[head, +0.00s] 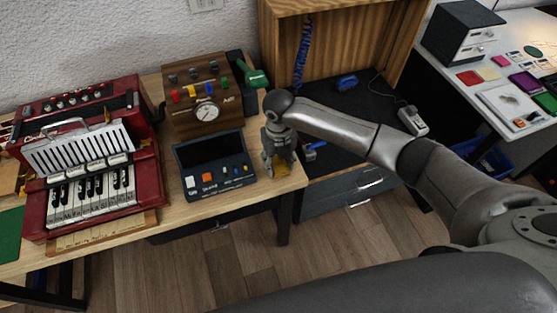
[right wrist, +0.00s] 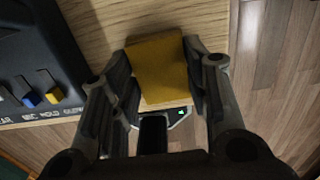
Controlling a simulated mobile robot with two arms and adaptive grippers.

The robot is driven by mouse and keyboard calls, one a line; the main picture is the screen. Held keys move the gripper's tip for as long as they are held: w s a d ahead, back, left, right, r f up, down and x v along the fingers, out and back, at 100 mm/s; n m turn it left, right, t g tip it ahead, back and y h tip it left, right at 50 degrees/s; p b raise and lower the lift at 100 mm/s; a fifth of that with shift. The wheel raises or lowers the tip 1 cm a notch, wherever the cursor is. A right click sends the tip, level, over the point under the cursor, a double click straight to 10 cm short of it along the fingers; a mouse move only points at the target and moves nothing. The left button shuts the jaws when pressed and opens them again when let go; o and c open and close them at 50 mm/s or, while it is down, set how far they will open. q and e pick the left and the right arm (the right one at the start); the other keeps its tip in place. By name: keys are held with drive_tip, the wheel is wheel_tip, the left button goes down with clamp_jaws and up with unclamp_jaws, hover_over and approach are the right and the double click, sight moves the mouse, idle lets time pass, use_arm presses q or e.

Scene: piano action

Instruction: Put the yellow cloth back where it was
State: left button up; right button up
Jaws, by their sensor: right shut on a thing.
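The yellow cloth (head: 283,168) is at the right front corner of the wooden table, between the fingers of my right gripper (head: 278,173). In the right wrist view the cloth (right wrist: 158,66) is a small, flat-looking yellow piece with a finger on each side, and the gripper (right wrist: 155,100) is shut on it. The table's wood shows around the cloth, and its edge lies close by. I cannot tell whether the cloth touches the tabletop. My left gripper is not in view.
An open dark case (head: 213,165) with coloured pieces is just left of my gripper. A wooden box with a gauge (head: 206,113) and a red accordion (head: 92,160) stand farther left. To the right are a dark bench (head: 350,125) and a blue-handled tool (head: 312,150).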

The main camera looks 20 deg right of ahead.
sight(278, 164)
drive_tip(key=o, duration=1)
drive_tip(key=shift+c, duration=0.2)
wheel_tip(278, 164, up, 8)
drive_tip(key=shift+f, duration=0.1)
